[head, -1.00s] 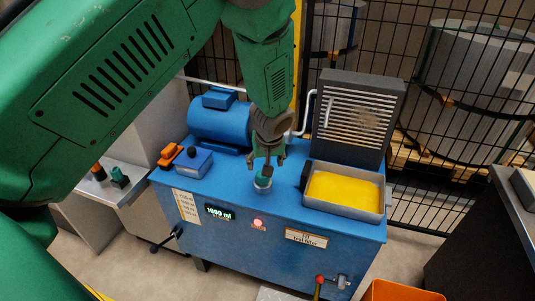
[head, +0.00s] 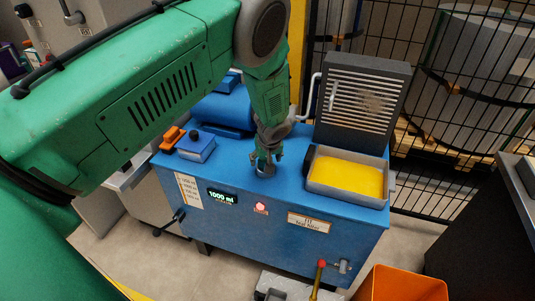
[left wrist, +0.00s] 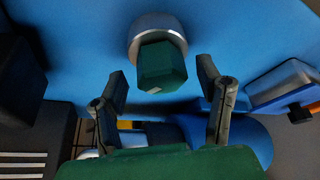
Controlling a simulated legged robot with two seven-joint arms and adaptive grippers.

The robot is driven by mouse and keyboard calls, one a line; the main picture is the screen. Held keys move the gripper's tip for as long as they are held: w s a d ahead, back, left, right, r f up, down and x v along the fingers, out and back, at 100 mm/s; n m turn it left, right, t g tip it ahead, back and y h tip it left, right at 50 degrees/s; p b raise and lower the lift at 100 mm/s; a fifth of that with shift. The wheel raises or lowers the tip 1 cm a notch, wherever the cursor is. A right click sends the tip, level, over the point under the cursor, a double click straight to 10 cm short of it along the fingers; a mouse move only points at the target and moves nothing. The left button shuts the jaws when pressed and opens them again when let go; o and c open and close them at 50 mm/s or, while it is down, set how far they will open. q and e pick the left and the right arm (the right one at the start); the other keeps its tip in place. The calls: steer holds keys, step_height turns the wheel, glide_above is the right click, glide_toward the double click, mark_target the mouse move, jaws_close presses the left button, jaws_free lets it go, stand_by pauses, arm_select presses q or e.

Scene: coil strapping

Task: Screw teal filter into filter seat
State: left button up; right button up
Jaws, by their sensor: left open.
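The teal filter (left wrist: 162,66) is a dark green-teal block with flat sides in the left wrist view. Its far end meets the round silver filter seat (left wrist: 148,24) on the blue machine top; how deep it sits is hidden. My left gripper (left wrist: 162,84) is open, with one finger on each side of the filter's near end and visible gaps to both. In the head view my left gripper (head: 267,158) points down over the seat (head: 265,171), and the filter is mostly hidden by the fingers. My right gripper is not in view.
The blue machine (head: 300,255) carries a motor (head: 222,108), a tray of yellow material (head: 345,178) and an upright grille (head: 362,100). An orange bin (head: 402,285) stands at the front right. A black wire fence (head: 450,190) stands behind.

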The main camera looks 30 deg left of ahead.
arm_select(q)
steer(key=shift+w+a+f, duration=0.1)
steer(key=shift+a+f, duration=0.05)
steer(key=shift+f, duration=0.15)
jaws_close()
steer(key=shift+r+m+t+h+p, duration=0.2)
steer(key=shift+m+t+h+p, duration=0.15)
steer(key=shift+m+p, duration=0.65)
steer(key=m+h, duration=0.1)
steer(key=m, duration=0.1)
steer(key=m+p, duration=0.1)
steer(key=m, duration=0.1)
steer(key=shift+m+t+h, duration=0.35)
steer(key=shift+m, duration=0.05)
steer(key=shift+f+m, duration=0.2)
steer(key=shift+m, duration=0.4)
